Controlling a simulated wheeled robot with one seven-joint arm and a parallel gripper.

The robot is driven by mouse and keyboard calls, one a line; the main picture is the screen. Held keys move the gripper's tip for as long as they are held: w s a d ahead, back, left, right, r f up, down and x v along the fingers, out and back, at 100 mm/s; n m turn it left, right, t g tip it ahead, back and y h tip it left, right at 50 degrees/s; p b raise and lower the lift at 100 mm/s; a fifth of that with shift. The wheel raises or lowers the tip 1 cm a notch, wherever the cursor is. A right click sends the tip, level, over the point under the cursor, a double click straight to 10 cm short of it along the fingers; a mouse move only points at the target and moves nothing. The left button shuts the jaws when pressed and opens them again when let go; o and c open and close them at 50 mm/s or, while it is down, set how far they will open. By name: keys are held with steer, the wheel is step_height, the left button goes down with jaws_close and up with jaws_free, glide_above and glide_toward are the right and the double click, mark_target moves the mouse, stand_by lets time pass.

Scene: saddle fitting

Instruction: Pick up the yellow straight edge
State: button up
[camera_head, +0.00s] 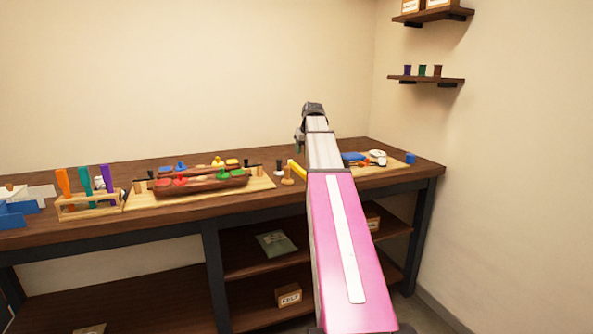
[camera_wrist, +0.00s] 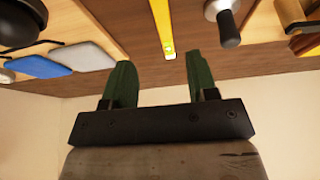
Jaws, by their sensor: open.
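The yellow straight edge (camera_wrist: 161,24) is a narrow flat bar with a small hole near its near end. It lies on the brown wooden bench (camera_wrist: 130,70) in the wrist view, running up out of the picture. My gripper (camera_wrist: 160,61) is open, its two green fingers apart and empty. The bar's end shows in the gap between the fingertips, without visible contact; the height between them is hard to tell. In the head view, part of the yellow straight edge (camera_head: 296,168) shows left of my arm, which hides the rest. My gripper (camera_head: 299,142) is above the bench there.

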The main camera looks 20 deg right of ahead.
mark_target(299, 168)
steer(key=x, duration=1)
steer(key=shift+w+a+f, duration=0.15)
steer(key=shift+w+f, duration=0.1)
jaws_close()
